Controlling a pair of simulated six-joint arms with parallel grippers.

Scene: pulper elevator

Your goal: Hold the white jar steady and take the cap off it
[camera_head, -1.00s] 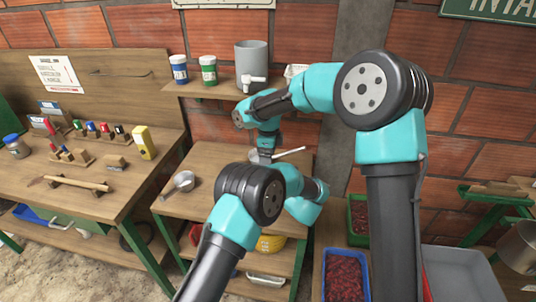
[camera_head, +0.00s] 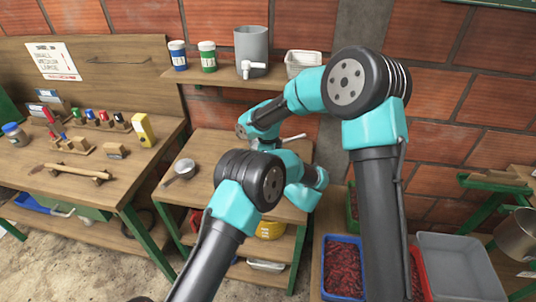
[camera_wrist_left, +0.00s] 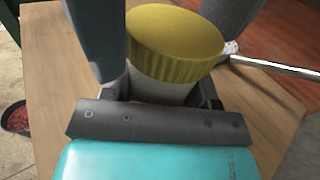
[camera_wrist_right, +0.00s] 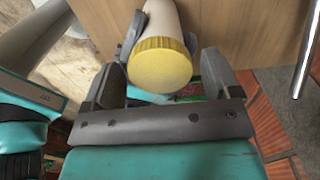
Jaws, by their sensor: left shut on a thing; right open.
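The white jar (camera_wrist_left: 160,88) with its ribbed yellow cap (camera_wrist_left: 175,42) shows in the left wrist view. My left gripper (camera_wrist_left: 160,95) is shut on the jar's body below the cap. In the right wrist view the jar (camera_wrist_right: 165,20) points toward the camera, with the cap (camera_wrist_right: 160,65) facing it. My right gripper (camera_wrist_right: 165,85) is open, with one finger on each side of the cap and visible gaps between them. In the head view my arms hide the jar and cap above the middle table (camera_head: 215,150).
A wall shelf (camera_head: 225,78) above holds two lidded jars, a grey container (camera_head: 251,45) and a white basket (camera_head: 303,62). Bins stand lower right.

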